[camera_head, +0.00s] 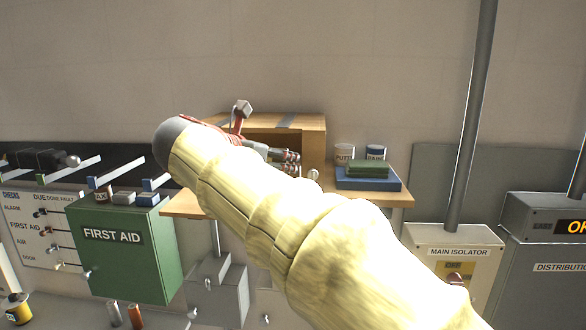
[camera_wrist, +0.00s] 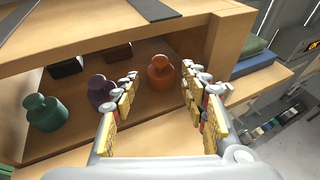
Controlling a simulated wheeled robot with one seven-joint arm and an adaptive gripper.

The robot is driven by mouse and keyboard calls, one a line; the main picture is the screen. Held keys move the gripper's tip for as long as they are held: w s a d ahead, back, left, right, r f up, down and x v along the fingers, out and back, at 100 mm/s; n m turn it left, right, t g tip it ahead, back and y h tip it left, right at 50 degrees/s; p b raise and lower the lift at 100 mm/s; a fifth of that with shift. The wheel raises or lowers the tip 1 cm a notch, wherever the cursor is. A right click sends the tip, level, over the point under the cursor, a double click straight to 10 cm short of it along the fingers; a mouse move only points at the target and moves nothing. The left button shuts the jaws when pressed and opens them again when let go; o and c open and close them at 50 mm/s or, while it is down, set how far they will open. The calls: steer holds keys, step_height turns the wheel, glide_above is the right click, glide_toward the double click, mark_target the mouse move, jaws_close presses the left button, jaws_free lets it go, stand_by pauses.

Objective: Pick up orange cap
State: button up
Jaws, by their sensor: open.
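The orange cap (camera_wrist: 160,73) stands upright inside an open-fronted wooden box (camera_wrist: 228,40) in the wrist view. It has a wide body and a small knob on top. My gripper (camera_wrist: 160,88) is open, its yellow-padded fingers pointing into the box. The cap appears between and beyond the fingertips; I see no grip on it. In the head view, my gripper (camera_head: 287,160) is at the front of the box (camera_head: 314,146) on a wall shelf, and the cap is hidden.
Beside the orange cap stand a purple cap (camera_wrist: 100,92), a green cap (camera_wrist: 45,112), a dark red cap (camera_wrist: 118,51) and a black cap (camera_wrist: 66,67). Right of the box are a green book (camera_head: 368,169) on a blue one (camera_head: 368,182) and two tins.

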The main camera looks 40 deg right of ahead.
steer(key=shift+f+p+x, duration=0.1)
steer(key=shift+p+x, duration=0.2)
steer(key=shift+x, duration=1.1)
steer(key=shift+f+p+x, duration=0.15)
steer(key=shift+p+x, duration=0.15)
steer(key=shift+x, duration=1.05)
steer(key=c, duration=0.3)
steer(key=shift+a, duration=0.1)
steer(key=c, duration=0.4)
steer(key=shift+c, duration=0.2)
